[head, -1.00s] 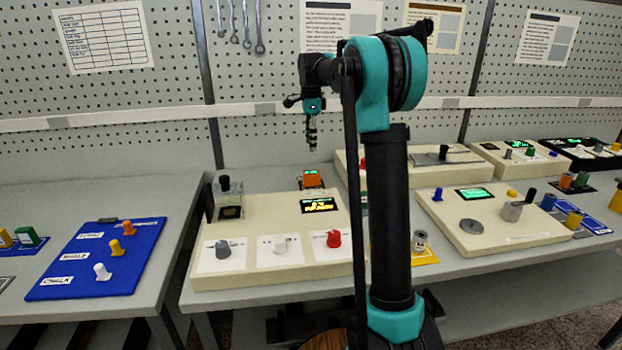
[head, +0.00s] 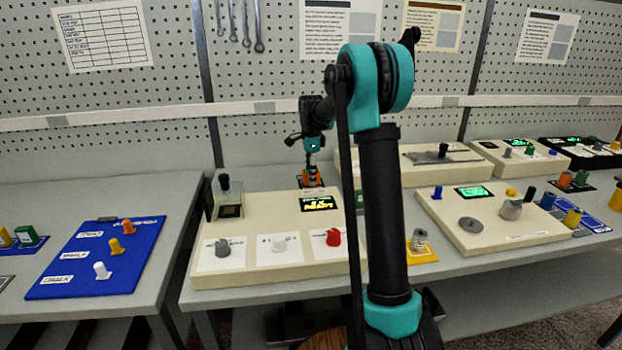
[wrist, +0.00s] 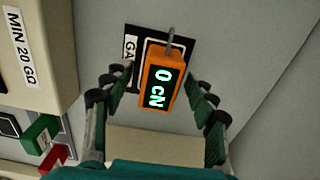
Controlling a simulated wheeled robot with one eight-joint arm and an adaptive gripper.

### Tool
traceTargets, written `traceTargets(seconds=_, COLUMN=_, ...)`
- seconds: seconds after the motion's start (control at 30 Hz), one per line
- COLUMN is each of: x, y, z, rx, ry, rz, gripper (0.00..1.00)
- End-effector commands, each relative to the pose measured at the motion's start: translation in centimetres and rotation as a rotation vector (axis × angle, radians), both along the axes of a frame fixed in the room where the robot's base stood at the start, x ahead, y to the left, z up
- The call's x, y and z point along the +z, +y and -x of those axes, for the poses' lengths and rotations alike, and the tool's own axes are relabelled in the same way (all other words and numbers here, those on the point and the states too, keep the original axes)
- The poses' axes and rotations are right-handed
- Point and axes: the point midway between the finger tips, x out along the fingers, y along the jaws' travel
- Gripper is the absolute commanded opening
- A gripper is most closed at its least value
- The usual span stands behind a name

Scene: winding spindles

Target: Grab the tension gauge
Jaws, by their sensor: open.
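The tension gauge (wrist: 161,78) is a small orange box with a lit display reading "0 CN" and a thin grey stem at its far end. It sits over a black-and-white marked spot on the grey bench. In the head view, the gauge (head: 305,182) stands behind the cream console, partly covered by my gripper. My gripper (wrist: 157,88) is open, with one finger on each side of the gauge and a visible gap on both sides. In the head view, my gripper (head: 312,166) is right above and at the gauge; contact cannot be told there.
The cream console (head: 270,262) with several knobs and a lit display stands just in front of the gauge. Bare bench (wrist: 225,40) lies to the right.

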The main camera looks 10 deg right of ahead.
Motion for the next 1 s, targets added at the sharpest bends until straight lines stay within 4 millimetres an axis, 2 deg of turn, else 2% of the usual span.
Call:
traceTargets(seconds=0.27, x=-0.37, y=0.01, z=0.01, rx=0.000, ry=0.000, rz=0.000, gripper=0.57)
traceTargets(seconds=0.73, x=-0.35, y=0.00, z=0.02, rx=0.000, ry=0.000, rz=0.000, gripper=0.00)
traceTargets(seconds=1.0, x=-0.28, y=0.00, z=0.02, rx=0.000, ry=0.000, rz=0.000, gripper=0.00)
